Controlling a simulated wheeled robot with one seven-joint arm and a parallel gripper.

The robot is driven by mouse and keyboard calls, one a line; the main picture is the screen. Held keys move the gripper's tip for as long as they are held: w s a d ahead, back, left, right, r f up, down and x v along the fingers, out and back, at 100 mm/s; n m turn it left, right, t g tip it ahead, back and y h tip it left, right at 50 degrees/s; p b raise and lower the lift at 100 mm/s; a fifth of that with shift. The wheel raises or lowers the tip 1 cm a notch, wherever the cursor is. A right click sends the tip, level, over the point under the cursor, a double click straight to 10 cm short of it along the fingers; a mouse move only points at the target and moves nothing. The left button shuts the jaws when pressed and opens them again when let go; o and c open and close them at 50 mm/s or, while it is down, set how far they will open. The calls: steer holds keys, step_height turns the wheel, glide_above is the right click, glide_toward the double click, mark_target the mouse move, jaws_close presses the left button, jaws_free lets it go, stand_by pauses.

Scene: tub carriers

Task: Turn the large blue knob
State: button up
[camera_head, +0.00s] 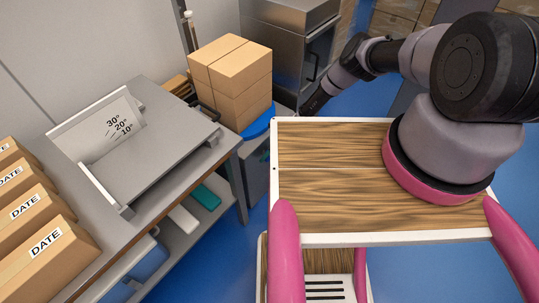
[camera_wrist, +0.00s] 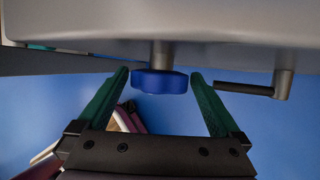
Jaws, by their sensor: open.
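The large blue knob (camera_wrist: 160,81) shows in the wrist view. It hangs on a short grey shaft from the edge of a grey metal body (camera_wrist: 170,22). My gripper (camera_wrist: 158,78) is open, with one green finger on each side of the knob. The left fingertip is close to the knob's left side and the right fingertip close to its right side. I cannot tell whether either touches it. In the camera_head view my arm reaches to the back, and its far dark end is partly hidden. The knob is not visible there.
A dark lever handle (camera_wrist: 245,90) sticks out close to the right finger. A workbench (camera_head: 150,205) with an angled metal fixture (camera_head: 150,150) stands at left, with boxes marked DATE (camera_head: 45,240). Stacked cartons (camera_head: 232,80) rest on a blue round top (camera_head: 262,122). Blue floor is open at right.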

steer(key=c, duration=1.2)
steer(key=t+h, duration=0.1)
steer(key=n+t+h, duration=0.1)
steer(key=t, duration=0.1)
steer(key=t+h, duration=0.1)
steer(key=t, duration=0.1)
steer(key=shift+s+a+h, duration=0.3)
steer(key=n+t+h, duration=0.1)
steer(key=t, duration=0.1)
steer(key=shift+a+t+h, duration=0.1)
steer(key=shift+t+h, duration=0.2)
steer(key=shift+h, duration=0.1)
steer(key=shift+n+t+h, duration=0.3)
steer(key=shift+t+h, duration=0.2)
steer(key=shift+t, duration=0.3)
steer(key=shift+f, duration=0.1)
